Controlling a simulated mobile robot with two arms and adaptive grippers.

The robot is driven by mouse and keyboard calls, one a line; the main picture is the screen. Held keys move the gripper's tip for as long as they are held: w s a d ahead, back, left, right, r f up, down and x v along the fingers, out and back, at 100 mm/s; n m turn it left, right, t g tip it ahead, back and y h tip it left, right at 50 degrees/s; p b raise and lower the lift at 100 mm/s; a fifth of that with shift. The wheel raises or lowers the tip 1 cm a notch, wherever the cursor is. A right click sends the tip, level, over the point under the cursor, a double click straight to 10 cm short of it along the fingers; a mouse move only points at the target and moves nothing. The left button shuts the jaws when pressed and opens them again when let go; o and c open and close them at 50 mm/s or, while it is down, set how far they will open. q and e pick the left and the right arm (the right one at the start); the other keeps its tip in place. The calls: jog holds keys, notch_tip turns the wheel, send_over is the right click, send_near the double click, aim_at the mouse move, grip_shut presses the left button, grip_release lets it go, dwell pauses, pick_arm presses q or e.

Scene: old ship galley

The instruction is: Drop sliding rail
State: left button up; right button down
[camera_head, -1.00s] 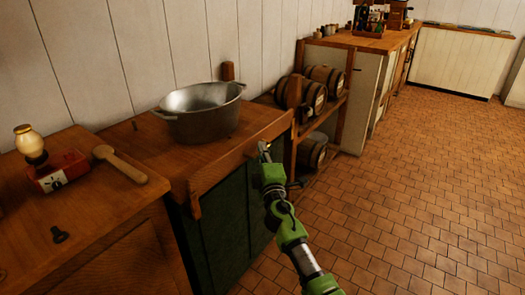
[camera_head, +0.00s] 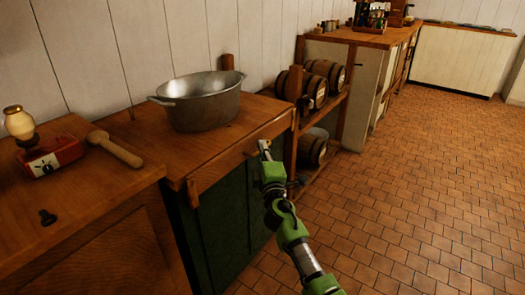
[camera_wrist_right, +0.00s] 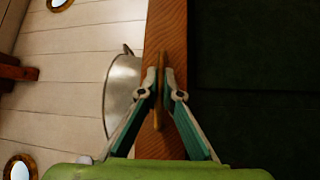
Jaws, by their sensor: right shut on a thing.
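The wooden sliding rail (camera_head: 228,160) runs along the front edge of the wooden counter (camera_head: 150,132), above the green cabinet front. My right gripper (camera_head: 264,146) is at the front of the rail, towards its far end. In the right wrist view my right gripper (camera_wrist_right: 160,85) is shut on a thin brown wooden piece (camera_wrist_right: 159,60) beside the counter's edge, which appears to be part of the rail. The fingertips partly hide it. My left gripper is not in view.
A grey metal pot (camera_head: 202,104) stands on the counter behind the rail. A wooden mallet (camera_head: 116,149), a red box (camera_head: 54,157) and a lamp (camera_head: 20,124) are at left. Barrels (camera_head: 324,75) sit on shelves beyond. The tiled floor (camera_head: 400,190) at right is clear.

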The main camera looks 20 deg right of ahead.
jog(key=shift+d+f, duration=0.1)
jog(key=shift+f, duration=0.2)
jog(key=c, duration=2.2)
grip_release()
jog(key=shift+s, duration=0.1)
jog(key=s, duration=0.4)
jog(key=s+a+f, duration=0.1)
jog(key=s, duration=0.6)
jog(key=shift+s+a+f, duration=0.3)
